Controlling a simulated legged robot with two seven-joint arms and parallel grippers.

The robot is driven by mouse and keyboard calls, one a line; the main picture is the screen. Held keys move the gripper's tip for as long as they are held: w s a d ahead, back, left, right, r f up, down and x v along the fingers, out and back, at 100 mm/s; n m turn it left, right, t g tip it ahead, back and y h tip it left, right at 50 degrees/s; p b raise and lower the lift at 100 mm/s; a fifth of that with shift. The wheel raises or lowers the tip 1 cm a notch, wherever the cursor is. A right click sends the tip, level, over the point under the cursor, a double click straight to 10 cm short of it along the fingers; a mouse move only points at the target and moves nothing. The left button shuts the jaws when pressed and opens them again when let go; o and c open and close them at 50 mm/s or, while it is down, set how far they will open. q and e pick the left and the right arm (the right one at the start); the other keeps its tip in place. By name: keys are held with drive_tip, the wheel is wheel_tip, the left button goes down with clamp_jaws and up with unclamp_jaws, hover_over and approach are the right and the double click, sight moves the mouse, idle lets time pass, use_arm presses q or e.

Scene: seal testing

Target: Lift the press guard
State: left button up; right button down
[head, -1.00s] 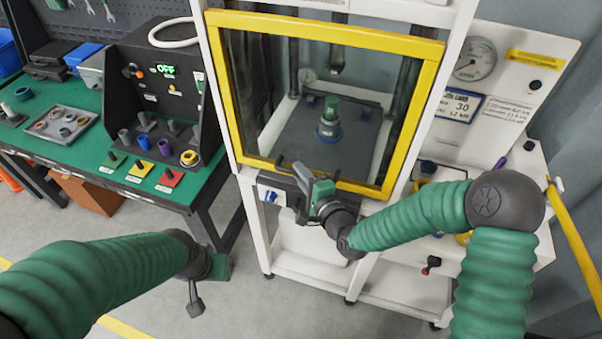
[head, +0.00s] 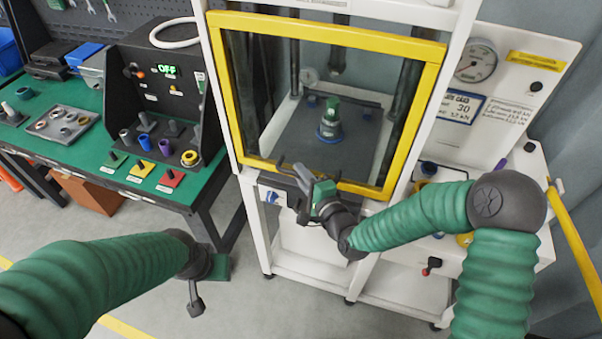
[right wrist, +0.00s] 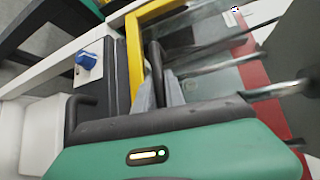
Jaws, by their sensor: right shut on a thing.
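The press guard (head: 425,95) is a clear panel in a yellow frame on the front of the white press. It covers the press opening, its lower bar level with the front ledge. My right gripper (head: 303,178) is at the lower bar, left of its middle. In the right wrist view, my right gripper (right wrist: 160,95) has its grey fingers closed around a dark bar beside the yellow frame (right wrist: 135,60), seemingly the guard's handle. My left gripper (head: 195,297) hangs low over the floor, away from the press; its jaw opening is unclear.
Behind the guard, a green and blue piece (head: 330,120) stands on the dark press plate. A blue knob (right wrist: 86,60) is near my right gripper. A gauge panel (head: 480,65) is at the right. A green bench (head: 60,150) with parts stands left.

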wheel_tip(320, 180, up, 29)
drive_tip(key=p, duration=2)
drive_tip(key=shift+d+f, duration=0.15)
drive_tip(key=shift+f, duration=0.05)
drive_tip(key=c, duration=1.5)
unclamp_jaws()
drive_tip(key=shift+c, duration=0.2)
drive_tip(key=shift+o, duration=0.7)
drive_tip(key=shift+d, duration=0.15)
